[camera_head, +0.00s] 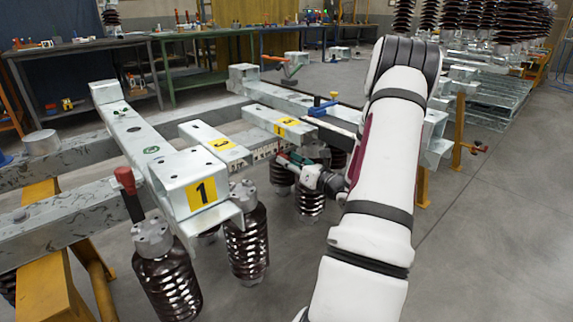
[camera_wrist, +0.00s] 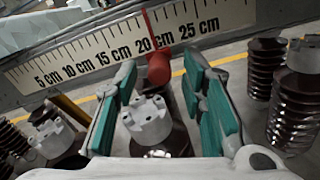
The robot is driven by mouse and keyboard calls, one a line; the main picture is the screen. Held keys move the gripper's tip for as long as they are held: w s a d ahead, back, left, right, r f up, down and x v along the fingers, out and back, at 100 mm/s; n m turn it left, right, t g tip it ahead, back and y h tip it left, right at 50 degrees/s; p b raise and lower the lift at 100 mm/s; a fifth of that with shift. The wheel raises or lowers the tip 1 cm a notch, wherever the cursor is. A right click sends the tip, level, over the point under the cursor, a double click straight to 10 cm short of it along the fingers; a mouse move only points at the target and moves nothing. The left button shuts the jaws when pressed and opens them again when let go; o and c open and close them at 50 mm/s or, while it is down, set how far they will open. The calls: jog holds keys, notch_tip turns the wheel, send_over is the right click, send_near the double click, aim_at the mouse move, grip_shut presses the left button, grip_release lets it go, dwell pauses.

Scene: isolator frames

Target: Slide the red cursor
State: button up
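The red cursor (camera_wrist: 159,68) shows in the wrist view as a round red knob with a thin red pointer above it. The pointer crosses the white ruler scale (camera_wrist: 85,55) at the 20 cm label. My gripper (camera_wrist: 160,78) is open, with its green-padded fingers on either side of the knob in the picture. I cannot tell whether either finger touches it. The cursor cannot be made out clearly there.
A red-handled lever (camera_head: 127,185) is at the left, and a blue-handled one (camera_head: 322,107) is behind. Open floor (camera_head: 490,220) lies right.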

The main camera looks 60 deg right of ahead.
jog(key=shift+x, duration=0.9)
grip_shut()
